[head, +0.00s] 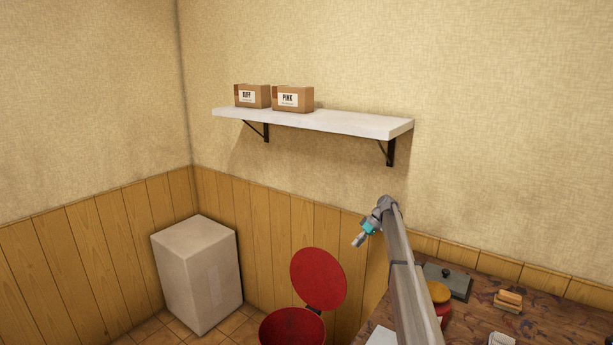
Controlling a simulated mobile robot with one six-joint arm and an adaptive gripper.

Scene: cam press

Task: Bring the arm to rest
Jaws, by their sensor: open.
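My arm (402,270) reaches up from the bottom of the head view, over the left part of the worktable. My gripper (357,241) is at its far end, small in the picture, angled down and to the left. It is open, and I see nothing between its fingers. It hangs in free air below the shelf and, in the picture, up and to the right of the red bin's lid. The arm hides part of the table behind it.
A white wall shelf (350,121) holds boxes labelled BUFF (252,97) and PINK (293,99). A red bin (292,328) has its lid (318,279) raised. A pale carton (198,275) stands in the corner. The table (470,325) carries a dark grey plate-like item (446,281) and wooden blocks (508,300).

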